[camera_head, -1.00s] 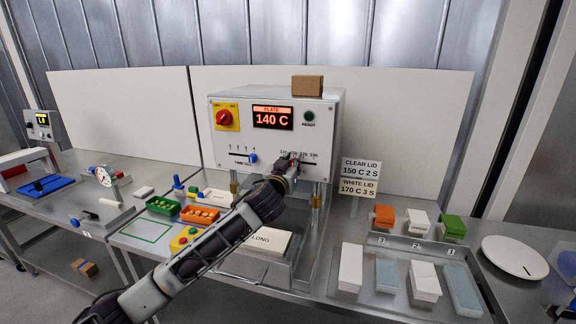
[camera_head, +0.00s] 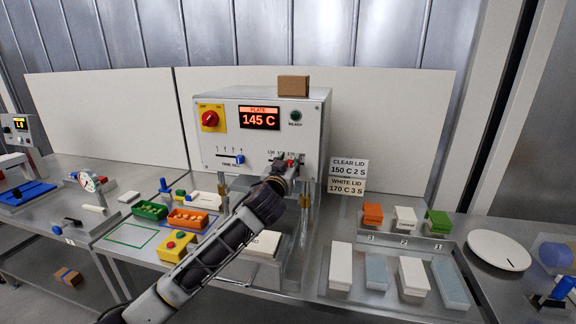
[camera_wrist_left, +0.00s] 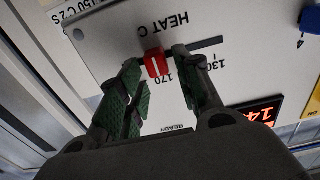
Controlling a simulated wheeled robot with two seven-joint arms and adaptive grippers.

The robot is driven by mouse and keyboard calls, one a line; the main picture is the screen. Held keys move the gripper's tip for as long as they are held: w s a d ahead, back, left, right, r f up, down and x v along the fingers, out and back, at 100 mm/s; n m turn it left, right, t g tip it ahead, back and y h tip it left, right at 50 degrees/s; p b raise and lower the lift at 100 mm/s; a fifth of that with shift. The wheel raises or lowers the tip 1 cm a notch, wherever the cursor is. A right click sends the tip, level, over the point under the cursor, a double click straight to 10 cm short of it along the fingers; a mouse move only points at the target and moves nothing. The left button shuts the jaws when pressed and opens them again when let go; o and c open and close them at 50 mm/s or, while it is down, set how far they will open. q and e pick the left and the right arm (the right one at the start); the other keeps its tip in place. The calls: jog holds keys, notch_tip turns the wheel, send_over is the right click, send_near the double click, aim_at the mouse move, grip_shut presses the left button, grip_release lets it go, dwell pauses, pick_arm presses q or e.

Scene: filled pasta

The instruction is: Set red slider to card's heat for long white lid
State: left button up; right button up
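The red slider (camera_head: 290,163) sits in the heat slot on the white machine's front; in the left wrist view the red slider (camera_wrist_left: 156,62) stands beside the printed 170 mark. My left gripper (camera_wrist_left: 158,66) has its two green-padded fingers parted, one on each side of the slider, with small gaps. In the head view my left gripper (camera_head: 280,168) partly hides the heat scale. The card (camera_head: 347,185) reads white lid 170 C 3 S, below a clear lid card reading 150 C 2 S. The plate display (camera_head: 259,118) reads 145 C. My right gripper is out of view.
The blue time slider (camera_head: 239,160) is left of the heat slot. A white block (camera_head: 265,243) lies under the machine, partly behind my arm. Orange (camera_head: 188,219) and green (camera_head: 150,210) trays stand to the left. Several lids and boxes stand at the right.

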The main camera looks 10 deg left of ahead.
pick_arm(q)
jog(key=shift+s+f, duration=0.1)
jog(key=shift+s, duration=0.05)
dwell(0.3)
jog(key=shift+s, duration=0.45)
jog(key=s, duration=1)
jog(key=shift+s+a, duration=0.25)
jog(key=shift+s, duration=0.15)
